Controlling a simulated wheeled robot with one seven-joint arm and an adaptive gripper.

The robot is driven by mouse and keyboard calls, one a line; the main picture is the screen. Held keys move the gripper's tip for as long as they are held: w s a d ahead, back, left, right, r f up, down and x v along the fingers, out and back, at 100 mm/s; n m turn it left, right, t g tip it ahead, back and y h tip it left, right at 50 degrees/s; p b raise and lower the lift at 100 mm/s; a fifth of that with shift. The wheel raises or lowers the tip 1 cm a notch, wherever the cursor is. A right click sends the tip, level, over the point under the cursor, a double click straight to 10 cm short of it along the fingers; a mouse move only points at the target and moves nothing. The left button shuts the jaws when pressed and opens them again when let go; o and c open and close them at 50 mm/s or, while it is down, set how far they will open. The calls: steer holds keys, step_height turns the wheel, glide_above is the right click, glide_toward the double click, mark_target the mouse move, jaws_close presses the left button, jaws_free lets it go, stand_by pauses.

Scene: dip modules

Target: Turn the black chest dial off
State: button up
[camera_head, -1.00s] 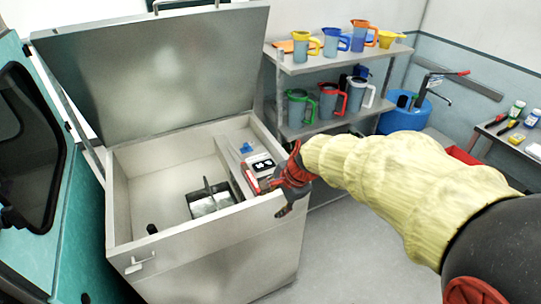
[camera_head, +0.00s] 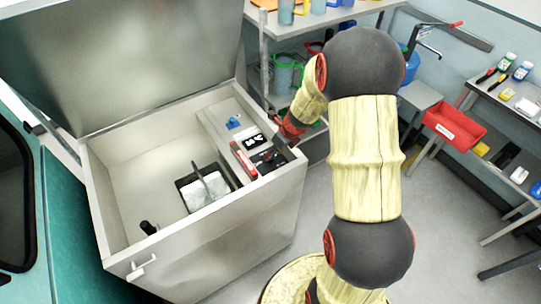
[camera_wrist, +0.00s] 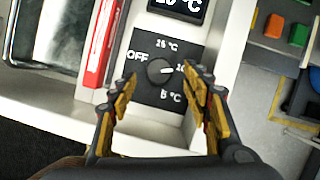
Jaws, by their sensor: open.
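The black dial (camera_wrist: 160,69) sits on a dark square plate (camera_wrist: 148,92) on the chest's inner ledge. The plate is marked OFF at left, 15 °C at top, a partly covered 10 at right and 5 °C at lower right. The dial's pale pointer mark points right, toward the 10. My gripper (camera_wrist: 160,80) is open, with one finger on each side of the dial in the wrist view; contact cannot be told. In the head view, my gripper (camera_head: 281,151) is over the ledge and partly hides the dial plate (camera_head: 266,161).
The open chest (camera_head: 150,165) has its lid (camera_head: 140,60) raised at the back. A display (camera_head: 255,141) and a red object (camera_head: 246,163) lie beside the dial plate. A shelf (camera_head: 350,14) stands behind. A red bin (camera_head: 454,127) is at right.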

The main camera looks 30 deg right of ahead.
steer(key=b+x, duration=0.1)
steer(key=x, duration=0.2)
steer(key=shift+a+f, duration=0.1)
steer(key=shift+f, duration=0.2)
steer(key=shift+c, duration=1.1)
steer(key=c, duration=0.9)
